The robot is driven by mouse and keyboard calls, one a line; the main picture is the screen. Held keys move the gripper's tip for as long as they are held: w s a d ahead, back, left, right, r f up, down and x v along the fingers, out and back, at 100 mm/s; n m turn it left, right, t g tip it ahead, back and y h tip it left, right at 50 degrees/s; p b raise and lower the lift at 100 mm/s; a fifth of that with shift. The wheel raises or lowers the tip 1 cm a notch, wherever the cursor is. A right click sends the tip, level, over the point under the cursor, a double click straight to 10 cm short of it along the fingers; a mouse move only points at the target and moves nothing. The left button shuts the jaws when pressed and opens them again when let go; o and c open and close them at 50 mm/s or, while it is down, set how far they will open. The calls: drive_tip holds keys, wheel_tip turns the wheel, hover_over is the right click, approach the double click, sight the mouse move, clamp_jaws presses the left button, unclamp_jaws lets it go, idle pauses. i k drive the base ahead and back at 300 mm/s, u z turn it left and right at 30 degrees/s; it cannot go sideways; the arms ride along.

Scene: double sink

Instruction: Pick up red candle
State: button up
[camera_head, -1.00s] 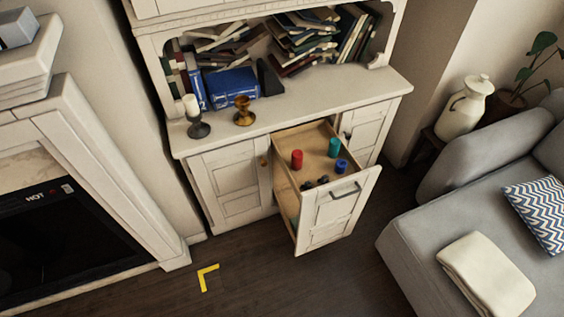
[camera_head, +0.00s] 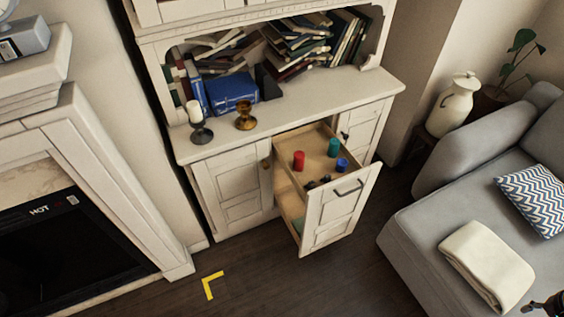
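The red candle (camera_head: 298,160) stands upright in the open drawer (camera_head: 318,141) of the white cabinet, towards the drawer's left side. A teal candle (camera_head: 334,147) and a blue candle (camera_head: 342,164) stand to its right. Small dark objects (camera_head: 318,183) lie in front of it, too small to make out. A dark piece at the lower right corner (camera_head: 552,304) looks like part of my arm or gripper, far from the candle. Its fingers cannot be made out.
The drawer sticks out from the cabinet (camera_head: 238,185) over the dark floor. A white candle in a dark holder (camera_head: 200,125) and a brass holder (camera_head: 245,115) stand on the cabinet top. A grey sofa (camera_head: 420,235) is at right, a fireplace (camera_head: 70,230) at left. Floor before the drawer is clear.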

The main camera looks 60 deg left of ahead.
sight(298, 156)
drive_tip(key=u, duration=1)
drive_tip(key=k, duration=0.6)
drive_tip(key=u, duration=0.05)
drive_tip(key=i, duration=0.6)
drive_tip(key=u, duration=0.15)
